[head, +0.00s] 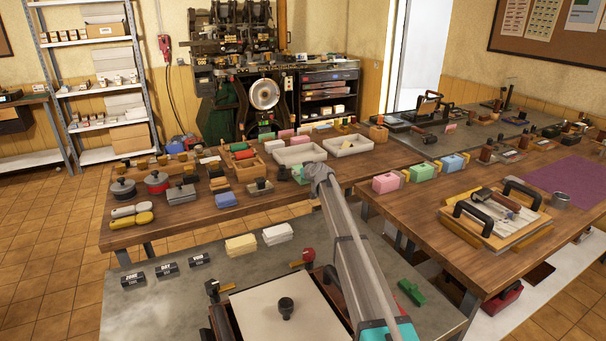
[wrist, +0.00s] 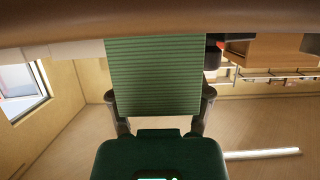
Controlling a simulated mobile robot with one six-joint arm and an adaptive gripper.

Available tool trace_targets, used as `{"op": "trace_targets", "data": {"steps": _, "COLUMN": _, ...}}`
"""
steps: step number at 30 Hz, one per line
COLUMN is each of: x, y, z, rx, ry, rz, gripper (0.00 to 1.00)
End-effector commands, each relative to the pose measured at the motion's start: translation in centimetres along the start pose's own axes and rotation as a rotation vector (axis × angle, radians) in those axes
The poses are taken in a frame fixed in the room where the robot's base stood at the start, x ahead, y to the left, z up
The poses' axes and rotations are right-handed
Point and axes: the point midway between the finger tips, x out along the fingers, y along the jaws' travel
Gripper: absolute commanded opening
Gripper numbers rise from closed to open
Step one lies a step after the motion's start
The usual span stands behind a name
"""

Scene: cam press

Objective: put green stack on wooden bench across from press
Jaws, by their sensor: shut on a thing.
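The green stack (wrist: 153,75), with thin horizontal layers, fills the middle of the wrist view. My gripper (wrist: 159,96) is shut on it, one dark finger on each side. In the head view, my gripper (head: 308,170) is over the right part of the wooden bench (head: 185,214), and a bit of the green stack (head: 298,174) shows beside it. The arm hides part of this area, and I cannot tell whether the stack touches the bench. The press (head: 264,94), a dark machine with a round pale disc, stands behind the bench.
Pots, blocks and two pale trays (head: 299,153) crowd the wooden bench; its front right has some bare wood. A second wooden bench (head: 455,255) at right holds pink, green and blue blocks. White and yellow stacks (head: 277,234) lie on the grey front table.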

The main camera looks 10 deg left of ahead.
Motion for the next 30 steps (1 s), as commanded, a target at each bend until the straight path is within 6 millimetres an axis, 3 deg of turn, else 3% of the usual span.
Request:
{"op": "trace_targets", "data": {"steps": 7, "x": 0.13, "y": 0.02, "z": 0.33, "rx": 0.000, "ry": 0.000, "rz": 0.000, "gripper": 0.11}}
{"op": "trace_targets", "data": {"steps": 8, "x": 0.09, "y": 0.02, "z": 0.22, "rx": 0.000, "ry": 0.000, "rz": 0.000, "gripper": 0.70}}
{"op": "trace_targets", "data": {"steps": 12, "x": 0.07, "y": 0.02, "z": 0.19, "rx": 0.000, "ry": 0.000, "rz": 0.000, "gripper": 0.96}}
{"op": "trace_targets", "data": {"steps": 30, "x": -0.06, "y": 0.07, "z": -0.10, "rx": 0.000, "ry": 0.000, "rz": 0.001, "gripper": 0.99}}
